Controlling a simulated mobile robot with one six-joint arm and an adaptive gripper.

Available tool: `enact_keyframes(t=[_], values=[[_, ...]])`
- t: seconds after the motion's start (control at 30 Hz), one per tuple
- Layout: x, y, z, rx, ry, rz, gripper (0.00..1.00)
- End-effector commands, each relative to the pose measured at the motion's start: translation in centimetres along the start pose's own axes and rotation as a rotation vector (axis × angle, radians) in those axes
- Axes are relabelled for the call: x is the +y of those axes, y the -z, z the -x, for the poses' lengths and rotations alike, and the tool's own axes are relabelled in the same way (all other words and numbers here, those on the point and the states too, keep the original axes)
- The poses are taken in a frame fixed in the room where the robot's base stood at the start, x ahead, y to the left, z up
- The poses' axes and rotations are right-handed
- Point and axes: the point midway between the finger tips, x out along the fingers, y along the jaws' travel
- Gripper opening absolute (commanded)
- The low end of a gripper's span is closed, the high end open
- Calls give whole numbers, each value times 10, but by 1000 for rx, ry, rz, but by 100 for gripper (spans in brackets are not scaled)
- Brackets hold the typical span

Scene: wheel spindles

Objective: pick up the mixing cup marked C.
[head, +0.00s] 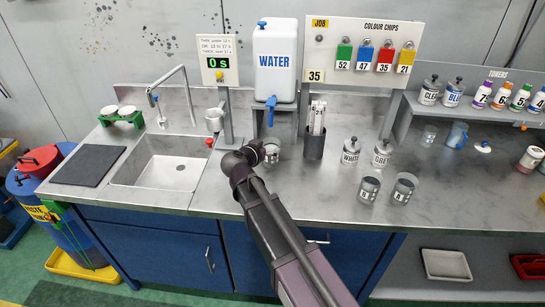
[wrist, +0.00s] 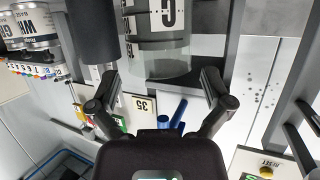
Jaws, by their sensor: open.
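The mixing cup marked C (wrist: 157,60) is a clear cup with dark bands and a white label. It fills the top middle of the wrist view, where its letter is cut by the edge. In the head view the cup (head: 272,150) stands on the counter under the water tank's blue tap, partly hidden by my arm's end. My gripper (head: 262,152) is beside it at counter level. In the wrist view my gripper (wrist: 160,82) is open, with one finger to each side of the cup; I cannot tell whether either touches it.
The water tank (head: 275,62) and its blue tap (head: 270,108) are above the cup. A dark holder (head: 314,142) stands close to its right. Two other cups (head: 369,190) (head: 403,190) stand further right, near white and grey tins. The sink (head: 160,172) is left.

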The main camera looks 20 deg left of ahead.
Motion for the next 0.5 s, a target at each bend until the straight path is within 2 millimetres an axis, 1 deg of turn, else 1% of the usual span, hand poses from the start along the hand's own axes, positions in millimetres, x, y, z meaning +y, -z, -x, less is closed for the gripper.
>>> enact_keyframes(t=[0.03, 0.2, 0.33, 0.5], values=[[-1, -4, -8, 0, 0, -1, 100], [-1, -4, -27, 0, -1, -1, 100], [-1, -3, -34, 0, 1, 0, 100], [0, -2, -34, 0, 1, 1, 100]])
